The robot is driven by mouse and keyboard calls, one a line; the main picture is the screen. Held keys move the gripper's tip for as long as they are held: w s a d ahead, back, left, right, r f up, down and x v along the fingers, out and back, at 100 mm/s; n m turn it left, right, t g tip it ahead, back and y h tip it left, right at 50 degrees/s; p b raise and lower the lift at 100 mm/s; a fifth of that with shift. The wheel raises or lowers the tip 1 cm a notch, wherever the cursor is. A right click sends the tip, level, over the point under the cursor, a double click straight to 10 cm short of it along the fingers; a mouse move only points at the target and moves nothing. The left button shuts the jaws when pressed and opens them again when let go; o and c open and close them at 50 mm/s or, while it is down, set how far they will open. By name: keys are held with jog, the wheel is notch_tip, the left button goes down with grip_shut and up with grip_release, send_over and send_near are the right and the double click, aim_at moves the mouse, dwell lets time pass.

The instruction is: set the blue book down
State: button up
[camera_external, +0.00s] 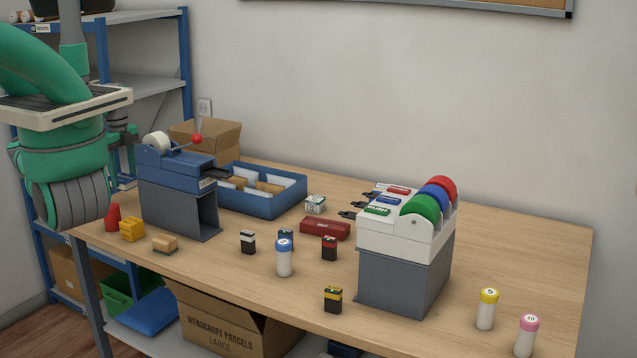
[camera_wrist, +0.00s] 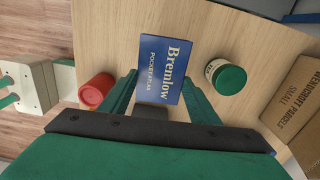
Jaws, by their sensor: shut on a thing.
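The blue book (camera_wrist: 160,69), with the white words "Bremlow Pocket Atlas" on its cover, is between the two green fingers of my gripper (camera_wrist: 159,84) in the wrist view. My gripper is shut on it. The book's cover faces the camera, above or on the wooden table; I cannot tell whether it touches the top. In the external view my gripper (camera_external: 122,150) is at the left end of the table, partly behind the blue tape dispenser. Only a small bluish part below it, perhaps the book, shows there.
In the wrist view a red round container (camera_wrist: 97,92) stands left of the book and a green-lidded jar (camera_wrist: 228,79) right. A small cardboard box (camera_wrist: 292,105) is farther right. In the external view the dispenser (camera_external: 178,175) and blue tray (camera_external: 262,205) are nearby.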

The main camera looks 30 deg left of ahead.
aim_at(124, 178)
notch_tip(124, 178, up, 20)
jog(key=w+d+m, duration=0.3)
jog(key=w+d, duration=0.4)
jog(key=d, duration=0.5)
jog(key=w+d+m, duration=0.3)
jog(key=w+d, duration=0.3)
jog(key=d, duration=0.6)
jog(key=w+d+m, duration=0.3)
jog(key=w+d, duration=0.4)
jog(key=d, duration=0.5)
jog(key=s+d+m, duration=0.3)
jog(key=d+m, duration=0.7)
jog(key=d, duration=3.4)
notch_tip(124, 178, down, 28)
jog(key=shift+s+a+r, duration=0.15)
jog(key=o, duration=0.7)
jog(key=shift+f, duration=0.2)
jog(key=o, duration=0.4)
